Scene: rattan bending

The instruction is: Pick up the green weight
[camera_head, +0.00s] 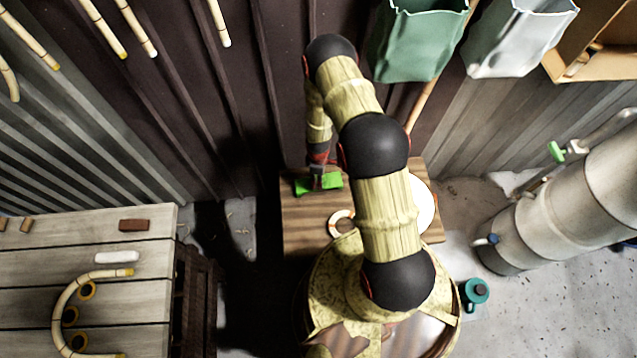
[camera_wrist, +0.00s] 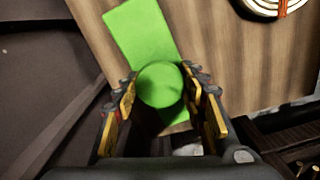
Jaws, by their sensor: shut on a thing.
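The green weight (camera_head: 328,181) is at the wooden table, near its far left corner, in the head view. In the wrist view the green weight (camera_wrist: 140,32) shows as a flat bright green bar with a round knob on top. My gripper (camera_wrist: 160,92) has its fingers on both sides of the knob and is shut on it. In the head view my gripper (camera_head: 317,172) comes down from above onto the weight and hides part of it. I cannot tell whether the weight rests on the table or is slightly raised.
The wooden table (camera_head: 300,225) also bears a white ring-shaped coil (camera_head: 340,222) and a white round thing (camera_head: 424,205), partly hidden by my arm. A plank workbench (camera_head: 60,235) stands left. Corrugated walls close the back.

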